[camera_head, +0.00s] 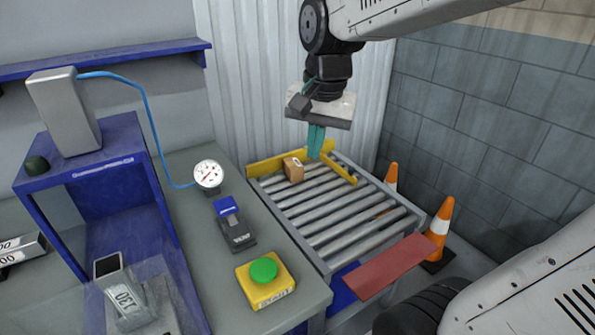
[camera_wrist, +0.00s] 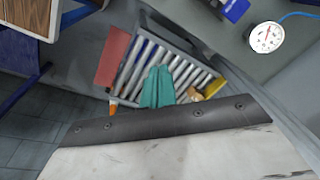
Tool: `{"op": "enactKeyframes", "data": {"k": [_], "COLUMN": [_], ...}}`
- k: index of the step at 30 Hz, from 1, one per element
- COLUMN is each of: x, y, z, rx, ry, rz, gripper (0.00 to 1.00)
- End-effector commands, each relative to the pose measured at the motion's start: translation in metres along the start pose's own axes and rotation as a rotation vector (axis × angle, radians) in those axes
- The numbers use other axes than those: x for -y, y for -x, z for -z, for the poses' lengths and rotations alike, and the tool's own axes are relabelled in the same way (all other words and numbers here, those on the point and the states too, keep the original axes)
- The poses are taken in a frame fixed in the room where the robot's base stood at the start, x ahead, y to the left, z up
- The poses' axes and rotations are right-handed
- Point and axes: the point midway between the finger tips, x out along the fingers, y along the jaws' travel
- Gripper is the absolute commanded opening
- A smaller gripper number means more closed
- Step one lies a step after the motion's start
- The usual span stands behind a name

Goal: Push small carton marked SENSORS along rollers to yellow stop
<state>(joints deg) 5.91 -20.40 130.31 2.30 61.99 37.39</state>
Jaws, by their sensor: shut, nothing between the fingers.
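The small brown carton (camera_head: 293,168) sits on the rollers near the far left end, close to the yellow stop (camera_head: 275,162). A small gap or contact between carton and stop cannot be told. Any marking on the carton is too small to read. My gripper (camera_head: 315,142) has teal fingers, shut and empty, pointing down above the far end of the rollers, to the right of the carton in the head view. In the wrist view the shut fingers (camera_wrist: 157,88) hang over the rollers, and the carton (camera_wrist: 194,95) shows beside them next to the yellow stop (camera_wrist: 214,87).
The roller table (camera_head: 335,215) has a red plate (camera_head: 390,266) at its near end. Orange cones (camera_head: 439,232) stand at its right by the block wall. On the bench at left are a gauge (camera_head: 208,175), a blue-and-black device (camera_head: 234,227) and a green button box (camera_head: 265,280). The middle rollers are clear.

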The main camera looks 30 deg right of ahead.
Motion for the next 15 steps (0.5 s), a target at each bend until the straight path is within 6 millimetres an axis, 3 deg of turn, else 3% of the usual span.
{"op": "enactKeyframes", "data": {"k": [1,8,15], "x": [0.013,0.059,0.08], "y": [-0.008,-0.058,-0.149], "z": [0.026,0.142,0.26], "rx": [0.005,0.002,0.006], "ry": [-0.121,-0.727,-1.361], "rz": [0.0,0.028,0.06], "gripper": [0.0,0.0,0.0]}}
